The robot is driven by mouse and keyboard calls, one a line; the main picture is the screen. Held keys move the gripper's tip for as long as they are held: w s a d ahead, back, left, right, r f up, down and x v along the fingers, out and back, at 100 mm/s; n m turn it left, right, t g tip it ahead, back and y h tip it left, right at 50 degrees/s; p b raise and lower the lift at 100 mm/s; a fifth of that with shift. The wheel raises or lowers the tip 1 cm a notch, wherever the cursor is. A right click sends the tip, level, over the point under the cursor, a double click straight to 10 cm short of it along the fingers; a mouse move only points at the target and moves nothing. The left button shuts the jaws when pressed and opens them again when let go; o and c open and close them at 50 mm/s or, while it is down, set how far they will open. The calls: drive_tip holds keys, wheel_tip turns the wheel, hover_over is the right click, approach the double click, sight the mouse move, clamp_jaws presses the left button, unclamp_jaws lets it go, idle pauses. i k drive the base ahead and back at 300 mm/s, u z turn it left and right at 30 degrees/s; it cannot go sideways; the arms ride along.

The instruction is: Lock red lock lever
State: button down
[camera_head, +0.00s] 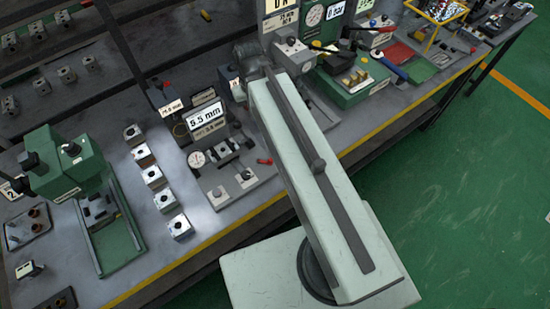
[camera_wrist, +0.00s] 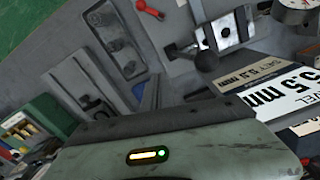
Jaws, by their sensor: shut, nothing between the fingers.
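A small red lever (camera_head: 264,161) sits at the right edge of a grey fixture plate (camera_head: 222,187), in front of the 5.5 mm sign. In the wrist view a red lever (camera_wrist: 150,9) shows at the top edge, on a grey surface. My gripper (camera_wrist: 150,125) shows only as its pale green housing and dark front edge at the bottom of the wrist view. It is shut and empty, apart from the lever. Its fingertips are not clearly visible, and my arm hides that end in the head view.
The 5.5 mm sign (camera_head: 207,120) and a dial gauge (camera_head: 197,158) stand on the fixture. A black-knobbed lever (camera_wrist: 207,60) rises near my gripper. Metal blocks (camera_head: 153,176) line the bench to the left. A green press (camera_head: 75,165) stands farther left.

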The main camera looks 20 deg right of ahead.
sight(270, 162)
drive_tip(key=k, duration=0.45)
drive_tip(key=u, duration=1.15)
drive_tip(key=k, duration=0.45)
drive_tip(key=u, duration=0.15)
drive_tip(key=i, duration=0.5)
drive_tip(key=z, duration=0.1)
